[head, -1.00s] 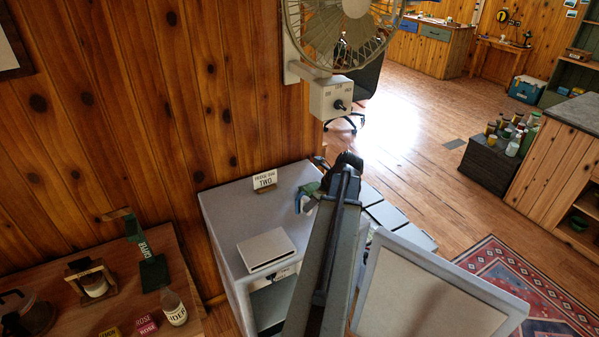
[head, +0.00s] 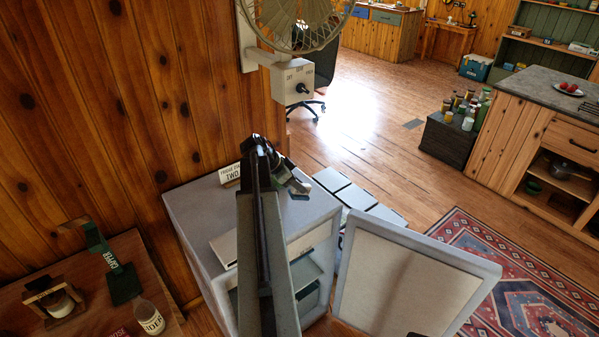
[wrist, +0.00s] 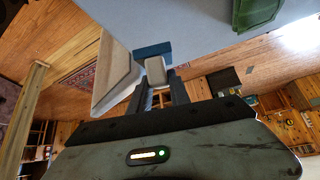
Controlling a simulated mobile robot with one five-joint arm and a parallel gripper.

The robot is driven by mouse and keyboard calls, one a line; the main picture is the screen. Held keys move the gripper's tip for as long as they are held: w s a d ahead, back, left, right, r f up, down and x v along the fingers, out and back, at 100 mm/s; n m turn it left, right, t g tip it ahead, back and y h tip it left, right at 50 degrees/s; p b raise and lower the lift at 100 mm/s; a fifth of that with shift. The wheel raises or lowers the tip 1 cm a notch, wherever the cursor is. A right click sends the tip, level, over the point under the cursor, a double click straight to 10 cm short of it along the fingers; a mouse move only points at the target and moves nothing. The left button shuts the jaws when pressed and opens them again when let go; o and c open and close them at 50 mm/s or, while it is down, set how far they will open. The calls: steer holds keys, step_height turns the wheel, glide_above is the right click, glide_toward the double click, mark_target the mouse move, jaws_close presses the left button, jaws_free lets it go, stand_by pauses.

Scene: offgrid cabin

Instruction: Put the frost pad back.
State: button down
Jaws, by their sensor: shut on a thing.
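My gripper (head: 296,184) reaches over the right part of the white fridge's top (head: 190,212). In the wrist view my gripper (wrist: 159,88) is shut on a small pale block (wrist: 155,70), with a blue strip (wrist: 152,49) just beyond it. These look like parts of one held thing, likely the frost pad, though I cannot be sure. The fridge door (head: 412,285) stands open to the right. The interior (head: 308,272) shows a shelf and something dark green, partly hidden by my arm. A sign ending in TWO (head: 230,175) stands at the back of the top.
A fan (head: 295,30) with a switch box (head: 292,80) hangs above the fridge. A wooden table (head: 130,255) with a bottle (head: 149,318) is at the left. Grey panels (head: 360,198) lie behind the door. A green item (wrist: 255,12) shows in the wrist view.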

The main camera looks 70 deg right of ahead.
step_height(320, 180, up, 6)
steer(key=d+n+h, duration=0.3)
steer(key=h, duration=0.2)
steer(key=shift+w+g+b, duration=0.3)
steer(key=shift+g+b, duration=0.05)
steer(key=shift+g, duration=0.05)
steer(key=shift+a+r, duration=0.15)
step_height(320, 180, down, 14)
steer(key=b, duration=1.3)
steer(key=shift+r, duration=0.2)
steer(key=shift+f+b, duration=0.25)
steer(key=shift+b, duration=0.15)
steer(key=c, duration=1.1)
jaws_free()
steer(key=shift+c, duration=0.2)
